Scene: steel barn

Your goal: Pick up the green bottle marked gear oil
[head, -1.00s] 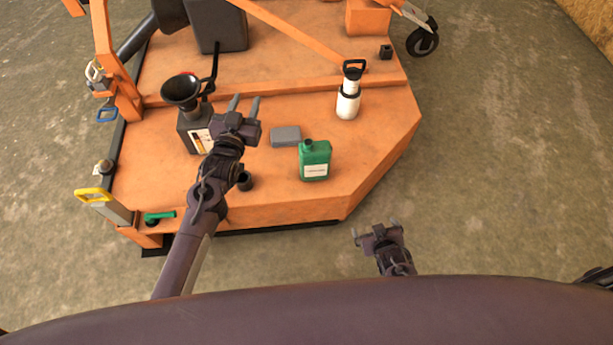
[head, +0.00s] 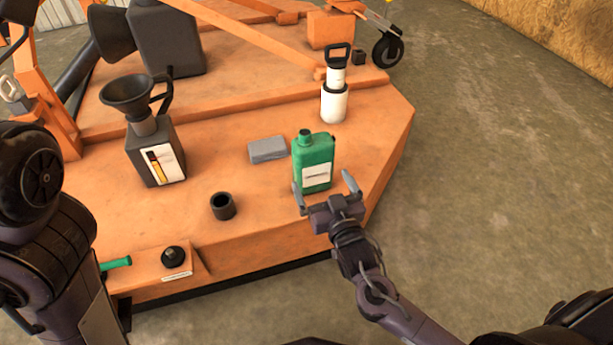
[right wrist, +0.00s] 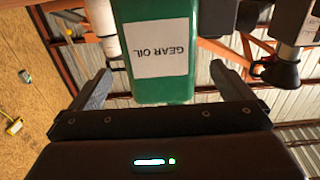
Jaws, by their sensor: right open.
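The green bottle (head: 314,163) stands upright on the orange deck, its white label facing me. In the right wrist view the bottle (right wrist: 163,88) appears upside down, and its label reads GEAR OIL. My right gripper (head: 323,189) is open in front of the bottle's lower part. In the right wrist view the bottle shows between the two fingers, with a gap on each side. How far the fingertips reach along its sides I cannot tell. Part of my left arm fills the left edge of the head view; its gripper is out of view.
A grey block (head: 267,149) lies just left of the bottle. A white cylinder with a black handle (head: 334,104) stands behind it. A dark can with a black funnel (head: 155,153) and a small black cup (head: 223,206) are further left. The deck's angled edge is close on the right.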

